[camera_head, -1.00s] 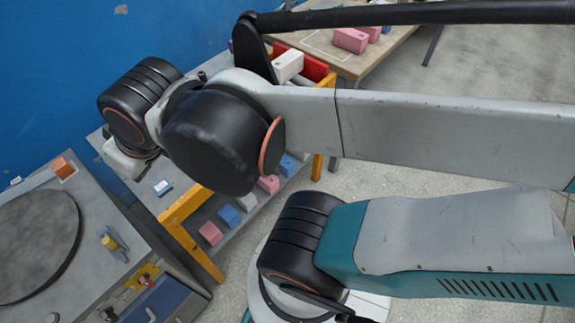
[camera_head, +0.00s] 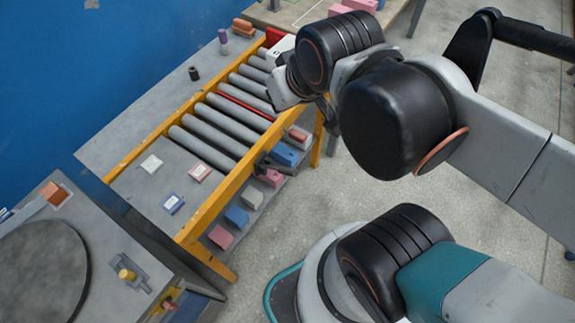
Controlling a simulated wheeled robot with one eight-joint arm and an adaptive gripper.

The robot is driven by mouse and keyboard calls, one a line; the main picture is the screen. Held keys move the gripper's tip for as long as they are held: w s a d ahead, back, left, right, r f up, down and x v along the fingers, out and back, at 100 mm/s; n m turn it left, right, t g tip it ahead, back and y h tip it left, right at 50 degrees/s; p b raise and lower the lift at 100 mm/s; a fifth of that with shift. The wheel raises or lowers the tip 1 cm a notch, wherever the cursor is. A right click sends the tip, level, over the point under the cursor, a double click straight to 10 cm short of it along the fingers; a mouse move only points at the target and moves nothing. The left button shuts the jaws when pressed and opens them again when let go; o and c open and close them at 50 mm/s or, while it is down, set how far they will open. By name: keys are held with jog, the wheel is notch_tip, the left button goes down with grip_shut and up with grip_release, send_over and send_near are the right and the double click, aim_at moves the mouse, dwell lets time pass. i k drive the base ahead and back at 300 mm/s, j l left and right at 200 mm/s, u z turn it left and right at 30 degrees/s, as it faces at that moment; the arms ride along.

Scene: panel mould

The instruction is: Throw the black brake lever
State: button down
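A small black part that looks like the brake lever (camera_head: 265,164) sits on the near yellow side rail (camera_head: 228,190) of a roller conveyor. Its exact shape and tilt are too small to tell. A thin red bar (camera_head: 245,106) lies among the grey rollers (camera_head: 208,148). My gripper (camera_head: 328,112) is partly hidden by my wrist, over the conveyor's right end. It is up and to the right of the black part and looks apart from it. Whether its fingers are open or shut does not show.
Several pink, blue and white blocks (camera_head: 237,215) stand on a shelf below the rail. Three small cards (camera_head: 173,203) lie on the grey tabletop left of the rollers. A bench with a round disc (camera_head: 40,265) is at lower left. Open floor (camera_head: 365,185) lies right of the conveyor.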

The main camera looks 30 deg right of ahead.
aim_at(288, 171)
jog(key=k+j+u, duration=0.1)
jog(key=k+j, duration=0.15)
jog(key=k, duration=0.3)
jog(key=k+j+u, duration=0.15)
jog(key=k, duration=0.35)
jog(key=j, duration=0.1)
